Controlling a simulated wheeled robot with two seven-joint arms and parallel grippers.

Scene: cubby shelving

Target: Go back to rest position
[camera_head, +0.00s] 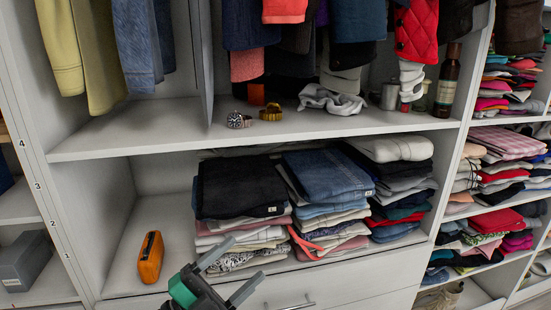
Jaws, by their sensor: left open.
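My left gripper (231,269) shows at the bottom middle of the head view, in front of the lower compartment and its drawer. Its two grey fingers are spread apart and nothing is between them. Its green and black body runs off the bottom edge of the picture. My right gripper does not show.
White cubby shelving (270,137) fills the view. Folded clothes stacks (240,190) lie behind my left gripper; an orange object (150,258) stands to its left. Watches (238,120) and a brown bottle (447,82) are on the upper shelf. A drawer handle (296,304) is low.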

